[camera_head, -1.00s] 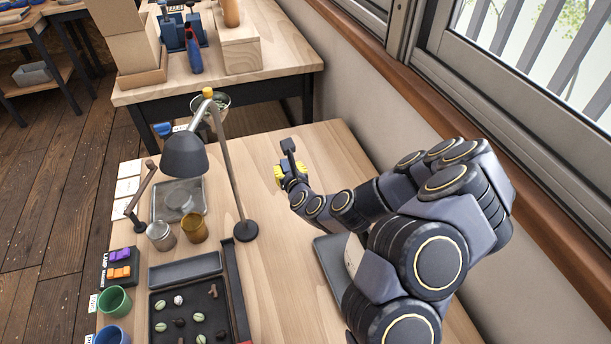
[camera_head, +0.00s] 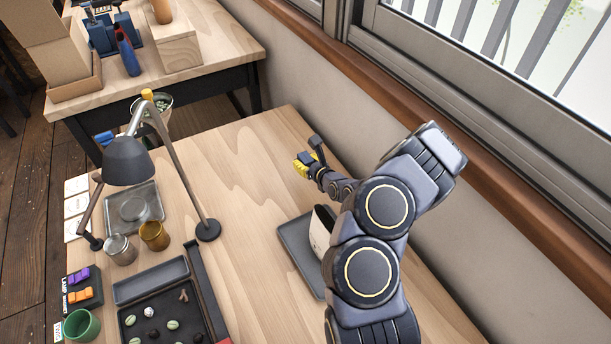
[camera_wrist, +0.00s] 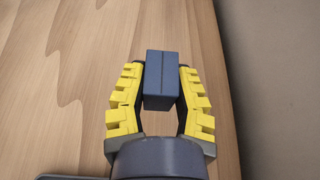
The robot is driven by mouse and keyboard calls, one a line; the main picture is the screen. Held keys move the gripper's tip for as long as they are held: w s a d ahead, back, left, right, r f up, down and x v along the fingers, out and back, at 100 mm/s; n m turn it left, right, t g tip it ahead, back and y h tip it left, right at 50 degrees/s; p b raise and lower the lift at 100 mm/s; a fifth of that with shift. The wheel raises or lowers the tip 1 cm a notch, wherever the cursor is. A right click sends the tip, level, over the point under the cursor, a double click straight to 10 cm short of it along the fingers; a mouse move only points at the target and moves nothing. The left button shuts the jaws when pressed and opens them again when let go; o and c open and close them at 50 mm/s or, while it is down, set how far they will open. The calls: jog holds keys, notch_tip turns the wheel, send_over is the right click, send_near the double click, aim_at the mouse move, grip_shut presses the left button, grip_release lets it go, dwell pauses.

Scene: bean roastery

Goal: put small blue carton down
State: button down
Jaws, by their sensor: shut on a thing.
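The small blue carton (camera_wrist: 160,80) is a dark slate-blue box with a seam across its top, in the middle of the wrist view. My gripper (camera_wrist: 158,73) is shut on it, with the yellow-padded fingers on its left and right sides. In the head view my gripper (camera_head: 305,165) is over the far right part of the wooden table (camera_head: 235,165), near the wall side.
A desk lamp (camera_head: 130,162) stands left of my gripper. A grey tray (camera_head: 293,240) with a pale item (camera_head: 320,230) lies on the near side, partly behind my arm. A black sorting tray (camera_head: 145,318) is at the near left. Bare wood surrounds my gripper; the wall is to the right.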

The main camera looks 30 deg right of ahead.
aim_at(306, 184)
jog(key=shift+f, duration=2.6)
jog(key=shift+f, duration=0.1)
jog(key=c, duration=0.9)
grip_release()
jog(key=shift+r, duration=0.2)
jog(key=v, duration=1)
jog(key=shift+s+d, duration=0.1)
jog(key=shift+s, duration=0.15)
jog(key=shift+s+r, duration=0.3)
jog(key=shift+s, duration=0.35)
